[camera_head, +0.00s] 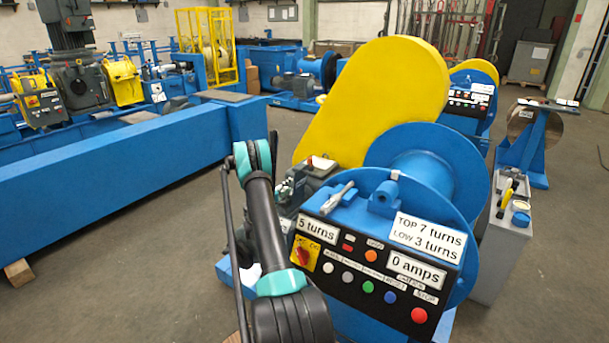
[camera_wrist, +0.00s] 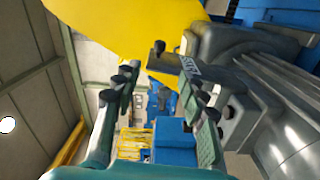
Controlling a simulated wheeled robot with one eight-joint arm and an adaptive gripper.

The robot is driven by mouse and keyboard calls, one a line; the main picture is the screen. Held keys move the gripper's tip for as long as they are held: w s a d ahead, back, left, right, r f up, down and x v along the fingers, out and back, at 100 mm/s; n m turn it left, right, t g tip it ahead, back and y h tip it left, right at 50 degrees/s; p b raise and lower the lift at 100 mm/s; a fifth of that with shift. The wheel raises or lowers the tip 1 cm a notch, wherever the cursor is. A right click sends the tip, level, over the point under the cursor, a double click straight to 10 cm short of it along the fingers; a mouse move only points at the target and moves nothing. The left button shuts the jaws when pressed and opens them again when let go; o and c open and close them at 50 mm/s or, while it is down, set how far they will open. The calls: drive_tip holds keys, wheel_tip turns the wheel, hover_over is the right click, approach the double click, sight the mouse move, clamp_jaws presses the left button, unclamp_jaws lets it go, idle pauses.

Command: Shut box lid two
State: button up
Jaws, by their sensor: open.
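My gripper (camera_wrist: 160,72) is open in the wrist view, with its two teal fingers apart and black pads on them. A grey motor housing (camera_wrist: 220,45) with a box-like part (camera_wrist: 238,118) lies to the right of the fingers, close to the right one. A short dark grey cylinder (camera_wrist: 158,58) shows near the fingertips. I see nothing gripped. In the head view, the grey motor (camera_head: 318,167) stands behind the control panel, partly hidden by my arm. I cannot make out which part is box lid two or how far open it is. My gripper is not clear in the head view.
A blue winch drum (camera_head: 425,170) and a large yellow chain guard (camera_head: 365,95) stand right of and behind the motor. The control panel (camera_head: 375,275) is in front. A long blue beam (camera_head: 110,160) lies at left. Open floor shows between beam and winch.

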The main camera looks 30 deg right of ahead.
sight(306, 173)
drive_tip(key=x, duration=1.6)
drive_tip(key=shift+d, duration=0.1)
drive_tip(key=shift+c, duration=0.5)
clamp_jaws()
